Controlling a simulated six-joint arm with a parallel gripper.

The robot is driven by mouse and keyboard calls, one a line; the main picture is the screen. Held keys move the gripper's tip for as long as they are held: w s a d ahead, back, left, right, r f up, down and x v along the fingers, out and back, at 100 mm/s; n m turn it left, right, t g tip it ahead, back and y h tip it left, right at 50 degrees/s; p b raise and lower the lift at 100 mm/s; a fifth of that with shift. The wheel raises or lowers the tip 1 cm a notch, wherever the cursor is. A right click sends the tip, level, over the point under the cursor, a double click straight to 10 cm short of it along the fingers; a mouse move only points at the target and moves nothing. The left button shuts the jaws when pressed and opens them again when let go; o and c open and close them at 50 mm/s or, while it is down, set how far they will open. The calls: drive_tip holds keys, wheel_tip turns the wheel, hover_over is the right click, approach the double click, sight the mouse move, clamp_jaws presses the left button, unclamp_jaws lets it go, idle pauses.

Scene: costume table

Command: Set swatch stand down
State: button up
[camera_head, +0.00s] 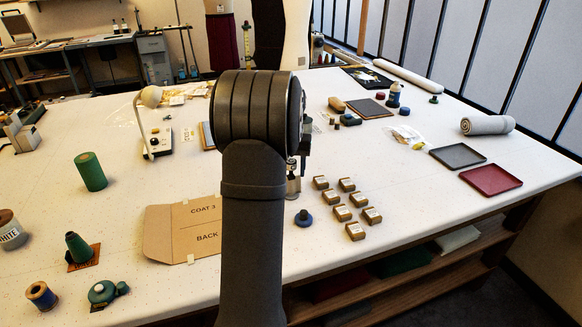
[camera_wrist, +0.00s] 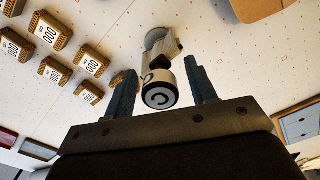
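A small metallic piece with a black-rimmed, pale round end (camera_wrist: 160,90) shows between my gripper's fingers in the wrist view. It may be the swatch stand; its identity is not clear. My gripper (camera_wrist: 160,78) has two blue fingers, spread wide with a visible gap on each side of the piece. The piece's paler body reaches away toward the white tabletop (camera_wrist: 115,30). In the head view my arm hides the gripper, and a metallic piece (camera_head: 293,184) shows just right of the arm, low over the table.
Several gold-brown labelled blocks (camera_head: 345,212) and a blue knob-like piece (camera_head: 303,219) lie near. A cardboard pattern (camera_head: 183,246) lies left of my arm. A grey tray (camera_head: 457,156) and a red tray (camera_head: 490,180) lie at the right. The table's front right is clear.

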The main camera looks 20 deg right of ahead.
drive_tip(key=shift+o, duration=0.3)
wheel_tip(320, 180, up, 12)
drive_tip(key=shift+r, duration=0.2)
idle(0.4)
